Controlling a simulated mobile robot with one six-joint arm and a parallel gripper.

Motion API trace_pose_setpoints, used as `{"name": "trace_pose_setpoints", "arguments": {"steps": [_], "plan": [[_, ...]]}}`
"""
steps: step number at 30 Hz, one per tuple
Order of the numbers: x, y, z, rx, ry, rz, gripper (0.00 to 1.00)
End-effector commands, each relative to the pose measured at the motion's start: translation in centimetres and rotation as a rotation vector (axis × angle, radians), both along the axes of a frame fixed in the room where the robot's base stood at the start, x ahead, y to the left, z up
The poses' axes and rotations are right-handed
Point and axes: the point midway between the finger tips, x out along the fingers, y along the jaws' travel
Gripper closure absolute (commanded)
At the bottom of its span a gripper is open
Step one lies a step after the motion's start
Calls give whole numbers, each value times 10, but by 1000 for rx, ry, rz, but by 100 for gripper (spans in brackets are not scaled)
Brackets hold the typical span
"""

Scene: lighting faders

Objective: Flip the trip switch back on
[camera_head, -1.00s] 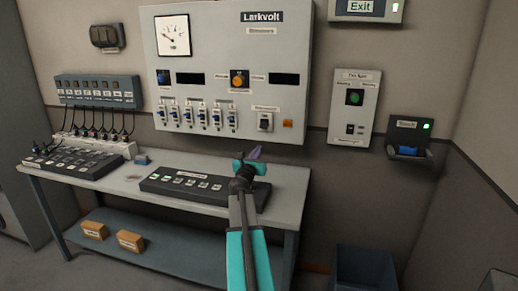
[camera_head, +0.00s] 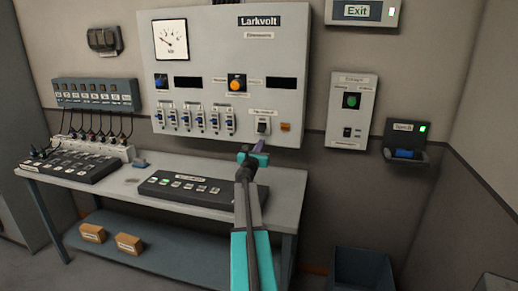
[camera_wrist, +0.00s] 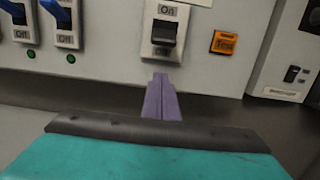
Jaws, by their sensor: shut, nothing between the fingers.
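The trip switch (camera_head: 262,126) is a white unit with a dark lever at the lower right of the grey Larkvolt panel (camera_head: 222,136). In the wrist view the dark lever (camera_wrist: 163,34) sits between an "On" label above and an "Off" label below. The lever appears to be down, near the "Off" label. My gripper (camera_wrist: 161,78) is shut and empty, its purple fingers just below the switch and pointing up toward it. In the head view my gripper (camera_head: 259,146) is in front of the panel's lower edge. I cannot tell whether the fingertips touch the switch.
An orange Test button (camera_wrist: 225,43) is right of the switch. Several blue-lever breakers (camera_wrist: 65,38) are to its left. A table with a black fader console (camera_head: 187,187) stands below. A grey wall box (camera_head: 351,112) is farther right.

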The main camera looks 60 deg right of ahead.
Motion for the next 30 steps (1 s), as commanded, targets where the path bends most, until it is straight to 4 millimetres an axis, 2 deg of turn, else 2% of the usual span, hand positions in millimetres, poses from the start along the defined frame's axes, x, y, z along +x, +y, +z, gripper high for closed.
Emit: {"name": "trace_pose_setpoints", "arguments": {"steps": [5, 18, 30], "plan": [[4, -12, 2, 0, -1, 0, 100], [-3, 5, 35, -1, -1, -1, 100], [-3, 6, 37, 0, 0, -1, 100]]}}
